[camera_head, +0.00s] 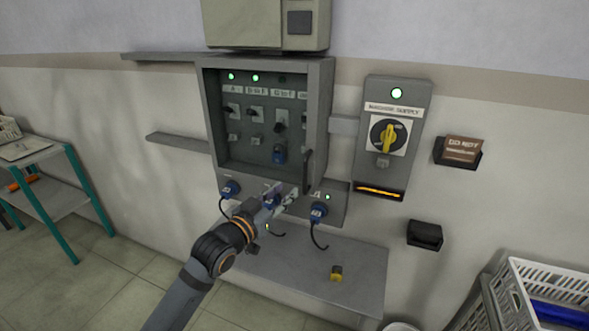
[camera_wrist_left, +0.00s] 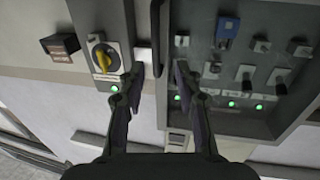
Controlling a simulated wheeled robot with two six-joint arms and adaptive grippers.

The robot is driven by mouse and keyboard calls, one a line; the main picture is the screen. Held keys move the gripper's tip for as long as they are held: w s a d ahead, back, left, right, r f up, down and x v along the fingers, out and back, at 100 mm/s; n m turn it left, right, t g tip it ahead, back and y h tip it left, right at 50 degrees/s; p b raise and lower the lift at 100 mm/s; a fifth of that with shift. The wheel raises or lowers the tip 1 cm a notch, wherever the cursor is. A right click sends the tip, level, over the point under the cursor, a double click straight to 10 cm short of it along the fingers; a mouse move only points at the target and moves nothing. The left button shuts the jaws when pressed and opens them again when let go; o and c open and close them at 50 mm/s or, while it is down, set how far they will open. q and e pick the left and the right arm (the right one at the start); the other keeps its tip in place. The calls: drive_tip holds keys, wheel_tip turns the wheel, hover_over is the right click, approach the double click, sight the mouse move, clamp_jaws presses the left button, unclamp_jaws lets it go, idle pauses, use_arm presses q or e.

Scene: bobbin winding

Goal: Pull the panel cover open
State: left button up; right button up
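The grey panel box (camera_head: 318,110) is on the wall, with green lamps, switches and a blue plug visible inside its frame. A dark upright handle (camera_head: 308,168) is at the box's right edge; I take it as the cover's handle. Whether a clear cover lies over the front I cannot tell. My left gripper (camera_head: 291,194) is just below and left of the handle's lower end. In the left wrist view, which looks upside down, the left gripper (camera_wrist_left: 159,72) is open and the handle (camera_wrist_left: 156,32) appears between its fingertips, without clear contact. My right gripper is not in view.
A supply box with a yellow rotary switch (camera_head: 388,137) is right of the panel. Blue plugs with cables (camera_head: 318,211) hang below. A grey shelf (camera_head: 300,270) holds a small yellow item (camera_head: 336,273). A white crate (camera_head: 545,285) stands at lower right, a teal-legged table (camera_head: 68,200) at left.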

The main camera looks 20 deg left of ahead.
sight(304, 177)
use_arm(q)
drive_tip(key=x, duration=0.3)
drive_tip(key=p+x, duration=0.1)
drive_tip(key=x, duration=0.6)
drive_tip(key=shift+d+r, duration=0.15)
drive_tip(key=shift+d, duration=0.2)
drive_tip(key=shift+c, duration=0.4)
clamp_jaws()
